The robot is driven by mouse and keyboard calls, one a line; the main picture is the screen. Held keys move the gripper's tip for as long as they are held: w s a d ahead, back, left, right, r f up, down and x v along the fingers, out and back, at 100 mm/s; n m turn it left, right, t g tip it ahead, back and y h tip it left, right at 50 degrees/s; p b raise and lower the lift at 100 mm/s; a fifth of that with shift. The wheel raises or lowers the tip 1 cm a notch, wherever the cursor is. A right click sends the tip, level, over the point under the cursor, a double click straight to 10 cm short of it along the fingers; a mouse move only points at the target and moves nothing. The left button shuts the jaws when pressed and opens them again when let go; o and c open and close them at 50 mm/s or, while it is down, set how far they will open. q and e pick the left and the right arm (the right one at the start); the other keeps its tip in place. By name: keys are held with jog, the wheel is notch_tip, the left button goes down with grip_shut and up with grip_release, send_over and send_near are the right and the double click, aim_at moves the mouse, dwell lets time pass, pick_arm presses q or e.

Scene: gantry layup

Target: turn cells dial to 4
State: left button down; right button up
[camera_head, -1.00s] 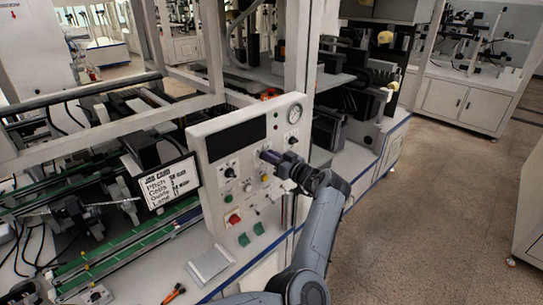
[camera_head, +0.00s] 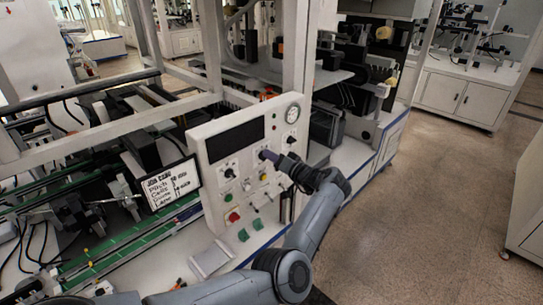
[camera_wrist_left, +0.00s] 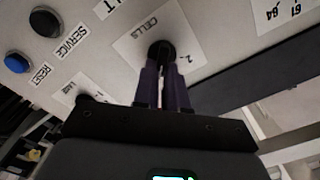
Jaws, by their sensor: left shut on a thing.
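The cells dial (camera_wrist_left: 162,48) is a black round knob on a white plate printed "CELLS" in the left wrist view. A mark that looks like a 2 is on the plate to its right; its pointer is hidden. My left gripper (camera_wrist_left: 163,75) is shut on the dial, with its dark purple fingers on either side of it. In the head view my left gripper (camera_head: 267,155) reaches the white control panel (camera_head: 204,190) from the right, and its fingers hide the dial. My right gripper is not in view.
The panel has a black display (camera_head: 235,140), a gauge (camera_head: 293,114), another knob (camera_head: 228,173) and a red button (camera_head: 234,217). A job card (camera_head: 170,184) stands left of it. Service (camera_wrist_left: 45,22) and reset (camera_wrist_left: 17,62) buttons are near the gripper. Open floor lies right.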

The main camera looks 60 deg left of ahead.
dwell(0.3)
pick_arm(q)
jog(key=c, duration=1.2)
grip_release()
jog(key=b+v, duration=0.2)
jog(key=v, duration=0.8)
jog(key=shift+d+b, duration=0.4)
jog(key=shift+a+f, duration=0.1)
